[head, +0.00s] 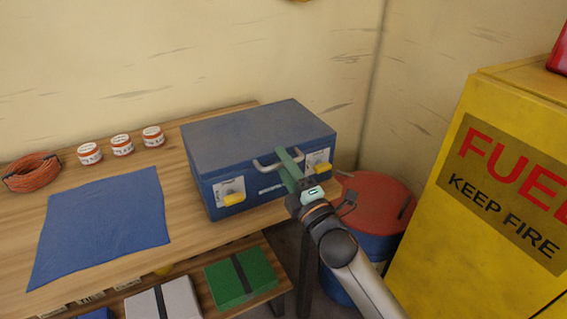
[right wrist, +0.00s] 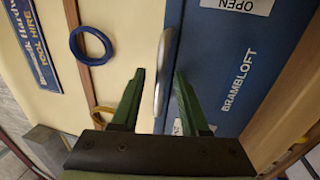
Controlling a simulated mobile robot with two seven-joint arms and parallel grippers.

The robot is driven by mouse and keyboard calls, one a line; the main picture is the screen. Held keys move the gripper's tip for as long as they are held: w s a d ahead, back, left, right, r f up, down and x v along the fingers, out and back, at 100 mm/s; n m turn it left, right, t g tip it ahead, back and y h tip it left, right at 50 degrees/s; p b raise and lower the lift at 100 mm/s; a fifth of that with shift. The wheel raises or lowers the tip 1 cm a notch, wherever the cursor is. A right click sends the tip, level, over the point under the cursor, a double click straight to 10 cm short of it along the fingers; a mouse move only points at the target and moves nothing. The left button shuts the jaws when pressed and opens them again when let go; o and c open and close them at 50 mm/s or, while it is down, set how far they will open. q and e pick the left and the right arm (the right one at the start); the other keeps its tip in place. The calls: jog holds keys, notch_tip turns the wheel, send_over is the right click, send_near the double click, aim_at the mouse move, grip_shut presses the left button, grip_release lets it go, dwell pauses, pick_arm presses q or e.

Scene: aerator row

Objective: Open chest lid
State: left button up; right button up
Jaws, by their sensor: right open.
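The blue chest (head: 255,130) stands on the wooden bench with its lid down. I cannot tell whether the latches are fastened. My right gripper (head: 287,168) is at the handle in front of the chest. In the right wrist view its green fingers are open, with the handle bar (right wrist: 165,65) showing between them. I cannot tell whether they touch it. My left gripper is out of view.
A blue cloth (head: 100,225), several small jars (head: 122,145) and an orange cable coil (head: 33,172) lie left on the bench. Boxes, one green (head: 225,285), sit on a shelf below. A red-topped drum (head: 375,200) and yellow fuel cabinet (head: 510,180) stand right.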

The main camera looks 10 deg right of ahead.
jog(key=shift+c, duration=0.2)
grip_shut()
dwell(1.3)
